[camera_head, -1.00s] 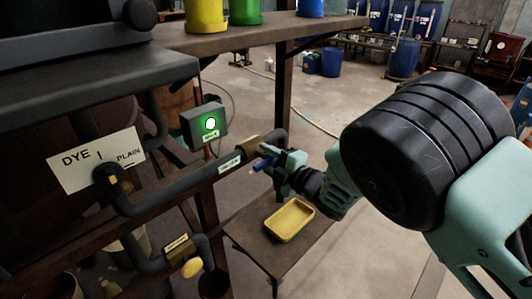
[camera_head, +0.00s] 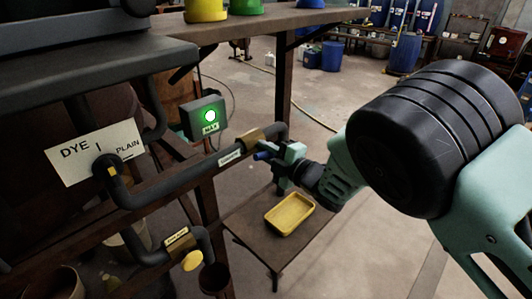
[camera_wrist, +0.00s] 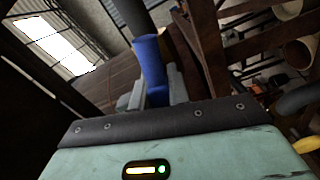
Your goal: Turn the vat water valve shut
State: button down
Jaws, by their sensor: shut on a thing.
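The blue valve handle (camera_head: 264,155) is on the dark pipe beside a brass-coloured valve body (camera_head: 253,135). A small white label (camera_head: 230,157), too small to read surely, is on the same pipe. My gripper (camera_head: 282,160) is shut on the blue handle from the right. In the wrist view the blue handle (camera_wrist: 150,62) stands up between the two grey fingers of my gripper (camera_wrist: 153,92). The fingers hide its lower part, and whether the valve is open or shut cannot be told.
A box with a lit green lamp (camera_head: 210,115) is above the pipe. A yellow tray (camera_head: 290,214) rests on a low table below my gripper. A yellow-handled valve (camera_head: 193,261) is lower left. A DYE/PLAIN plate (camera_head: 95,152) is at left. Open floor lies beyond.

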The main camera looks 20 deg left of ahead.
jog(key=m+b, duration=0.1)
jog(key=b, duration=0.1)
jog(key=m+b, duration=0.2)
jog(key=b, duration=0.1)
jog(key=shift+w+d+f+m, duration=0.1)
jog(key=shift+f+m, duration=0.2)
jog(key=m+b, duration=0.4)
jog(key=shift+m+b, duration=0.3)
jog(key=shift+b, duration=0.05)
jog(key=m+b, duration=0.3)
jog(key=m, duration=0.1)
jog(key=shift+m, duration=0.3)
jog(key=shift+r+m+b, duration=0.2)
jog(key=shift+m+b, duration=0.85)
jog(key=shift+m, duration=1.15)
jog(key=shift+r, duration=0.1)
jog(key=c, duration=1.3)
grip_release()
